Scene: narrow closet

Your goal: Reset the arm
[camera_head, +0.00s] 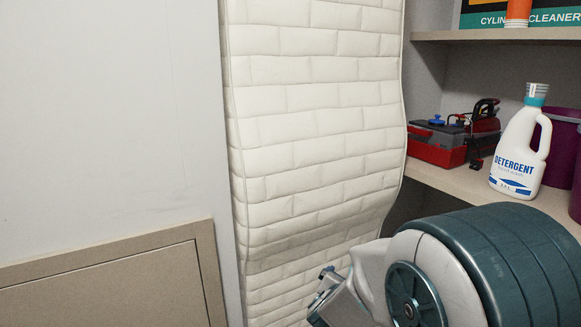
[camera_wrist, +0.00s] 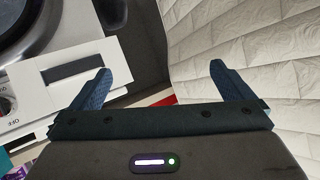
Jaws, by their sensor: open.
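My gripper (camera_wrist: 160,85) is open in the wrist view, with its two dark blue fingers spread apart and nothing between them. Beyond the fingers are a white appliance on the left and a white quilted mattress (camera_wrist: 240,50) on the right. In the head view my arm reaches in from the lower right, its teal and white links bent in front of the lower mattress (camera_head: 315,120). Part of the gripper end shows low in the picture, near the mattress; its fingers are not clear there.
Shelves (camera_head: 450,182) on the right hold a white detergent bottle (camera_head: 518,150), a red toolbox (camera_head: 437,145) and purple containers (camera_head: 560,150). The white appliance (camera_wrist: 75,80) is close to the left finger. A beige panel (camera_head: 120,285) stands at lower left against a bare wall.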

